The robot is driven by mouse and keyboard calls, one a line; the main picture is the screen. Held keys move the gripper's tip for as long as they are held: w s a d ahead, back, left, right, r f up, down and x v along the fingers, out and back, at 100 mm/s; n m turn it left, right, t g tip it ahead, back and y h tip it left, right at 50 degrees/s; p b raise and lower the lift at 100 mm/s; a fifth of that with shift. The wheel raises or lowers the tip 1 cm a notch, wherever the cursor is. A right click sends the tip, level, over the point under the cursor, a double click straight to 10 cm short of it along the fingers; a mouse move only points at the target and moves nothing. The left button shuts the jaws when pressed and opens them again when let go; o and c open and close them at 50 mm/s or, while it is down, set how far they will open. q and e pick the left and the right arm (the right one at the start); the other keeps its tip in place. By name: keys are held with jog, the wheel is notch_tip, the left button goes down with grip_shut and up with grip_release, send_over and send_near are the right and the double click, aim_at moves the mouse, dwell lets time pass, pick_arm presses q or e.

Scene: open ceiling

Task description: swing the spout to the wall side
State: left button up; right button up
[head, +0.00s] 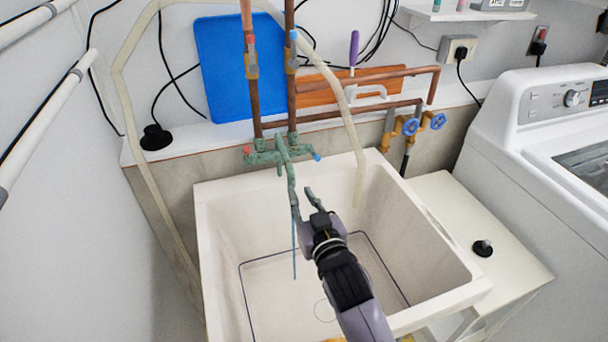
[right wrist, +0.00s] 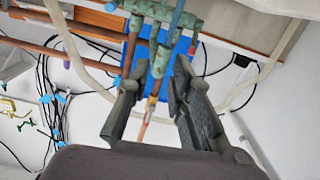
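The green, weathered spout (head: 290,182) runs from the tap body (head: 268,153) on the back wall out over the white sink (head: 215,215). It points toward me. A thin blue stream hangs from its end into the sink. My right gripper (head: 305,202) is above the sink at the spout's end. In the right wrist view, its two fingers (right wrist: 153,112) are apart, and the spout (right wrist: 160,58) appears in the gap between them. I cannot tell whether a finger touches it. My left gripper is not in view.
Copper pipes (head: 290,70) rise behind the tap. A pale hose (head: 355,135) droops into the sink on the right. The sink basin has free room.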

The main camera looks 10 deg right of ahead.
aim_at(284, 159)
jog(key=w+d+f+m, duration=0.1)
jog(key=w+d+f+m+g+y+b, duration=0.1)
jog(key=f, duration=0.1)
jog(key=w+d+f+g+y, duration=0.1)
jog(key=d+f, duration=0.1)
jog(key=shift+f+m, duration=0.1)
jog(key=shift+m, duration=0.3)
grip_shut()
jog(key=w+d+r+m+g+y+b, duration=0.2)
jog(key=d+r+m+g+y+b, duration=0.15)
jog(key=d+r+m+y, duration=0.4)
jog(key=w+a+n+p, duration=0.1)
jog(key=w+a+p, duration=0.3)
jog(key=a, duration=0.4)
jog(key=shift+w+a+r+p, duration=0.2)
jog(key=shift+w+p, duration=0.15)
jog(key=shift+w, duration=0.55)
jog(key=shift+f+g, duration=0.1)
jog(key=shift+g, duration=0.15)
